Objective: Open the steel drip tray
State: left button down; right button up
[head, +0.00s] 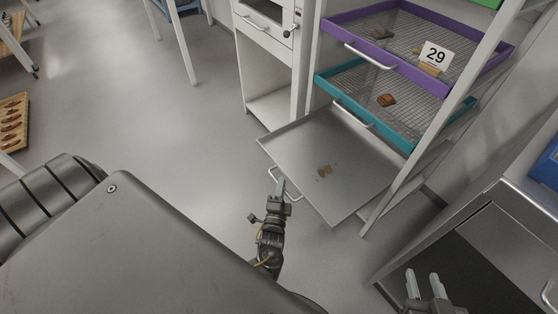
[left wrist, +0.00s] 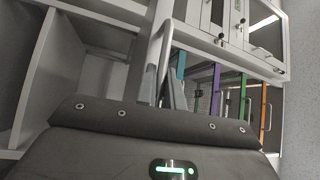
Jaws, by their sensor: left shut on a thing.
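The steel drip tray (head: 290,145) is the lowest, bare metal tray of the rack in the head view. It stands well out from the rack, with small brown bits on its floor. Its bar handle (head: 297,198) is on the front edge. My left gripper (head: 281,186) is shut on this handle. In the left wrist view the gripper's fingers (left wrist: 174,95) show beside a pale bar; the grip itself is partly hidden by the wrist housing. My right gripper (head: 424,284) is open and empty at the lower right of the head view, away from the tray.
Above the steel tray are a teal-framed mesh tray (head: 407,143) and a purple-framed one (head: 497,59) with a number 29 card (head: 434,55). A white cabinet (head: 269,75) stands left of the rack. A grey cabinet (head: 478,245) is near my right gripper. The floor left of the tray is clear.

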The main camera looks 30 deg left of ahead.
jog(key=shift+f, duration=0.15)
pick_arm(q)
jog(key=c, duration=1.5)
grip_release()
